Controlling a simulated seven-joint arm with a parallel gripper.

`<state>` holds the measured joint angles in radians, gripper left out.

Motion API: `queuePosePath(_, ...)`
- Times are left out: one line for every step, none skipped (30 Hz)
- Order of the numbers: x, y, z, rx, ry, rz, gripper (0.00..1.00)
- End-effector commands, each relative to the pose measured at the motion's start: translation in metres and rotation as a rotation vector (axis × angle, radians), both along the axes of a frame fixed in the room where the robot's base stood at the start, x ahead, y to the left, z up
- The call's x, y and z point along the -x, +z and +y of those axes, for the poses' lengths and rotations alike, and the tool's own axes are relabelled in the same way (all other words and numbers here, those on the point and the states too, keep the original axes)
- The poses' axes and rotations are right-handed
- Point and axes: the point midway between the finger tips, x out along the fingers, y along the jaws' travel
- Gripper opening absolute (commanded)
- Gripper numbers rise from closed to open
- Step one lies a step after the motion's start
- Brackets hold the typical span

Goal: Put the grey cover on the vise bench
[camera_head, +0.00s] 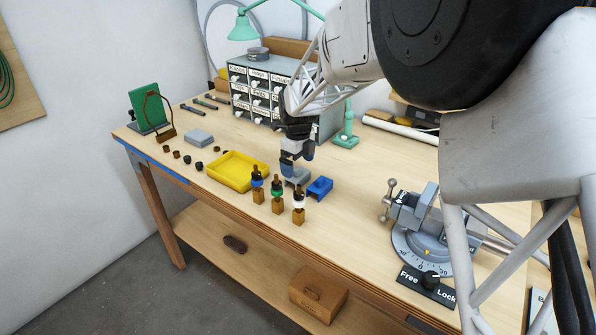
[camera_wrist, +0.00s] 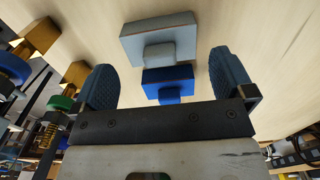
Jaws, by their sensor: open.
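The grey cover (camera_head: 297,176) lies on the bench top beside a blue cover (camera_head: 320,187). In the wrist view the grey cover (camera_wrist: 158,42) is a flat block with a smaller raised block, and the blue cover (camera_wrist: 168,86) appears just below it. My gripper (camera_head: 297,160) is low over the grey cover, pointing down. Its fingers are open and stand apart to either side in the wrist view (camera_wrist: 165,75), with nothing held. Whether a finger touches a cover I cannot tell. The vise (camera_head: 425,212) stands on a round dial base at the right.
A yellow tray (camera_head: 238,171) lies left of my gripper. A drawer cabinet (camera_head: 262,90) and a green lamp (camera_head: 345,135) stand behind. Bench between covers and vise is clear.

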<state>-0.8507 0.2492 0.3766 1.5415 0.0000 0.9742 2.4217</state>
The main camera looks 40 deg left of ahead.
Motion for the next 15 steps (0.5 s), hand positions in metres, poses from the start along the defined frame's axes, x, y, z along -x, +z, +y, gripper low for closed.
queuePosePath(0.000, 0.009, 0.000, -0.001, 0.000, -0.001, 1.00)
queuePosePath(0.000, 0.014, 0.000, -0.001, 0.000, -0.001, 1.00)
queuePosePath(0.000, 0.021, 0.000, -0.002, 0.000, -0.001, 1.00)
queuePosePath(0.000, 0.026, 0.000, -0.002, 0.000, -0.002, 1.00)
queuePosePath(0.000, 0.031, 0.000, -0.001, 0.000, -0.001, 1.00)
queuePosePath(0.000, 0.037, 0.000, -0.001, 0.000, -0.001, 1.00)
queuePosePath(0.000, 0.042, 0.000, -0.002, 0.000, -0.001, 1.00)
queuePosePath(0.000, 0.046, 0.000, -0.002, 0.000, -0.001, 1.00)
queuePosePath(0.000, 0.052, 0.000, -0.001, 0.000, -0.001, 1.00)
queuePosePath(0.000, 0.055, 0.000, -0.001, 0.000, -0.001, 1.00)
queuePosePath(0.000, 0.059, 0.000, -0.001, 0.000, -0.001, 1.00)
queuePosePath(0.000, 0.063, 0.000, -0.001, 0.000, -0.001, 1.00)
queuePosePath(0.000, 0.066, 0.000, -0.001, 0.000, -0.001, 1.00)
queuePosePath(0.000, 0.068, 0.000, -0.001, 0.000, -0.001, 1.00)
queuePosePath(0.000, 0.071, 0.000, 0.000, 0.000, 0.000, 1.00)
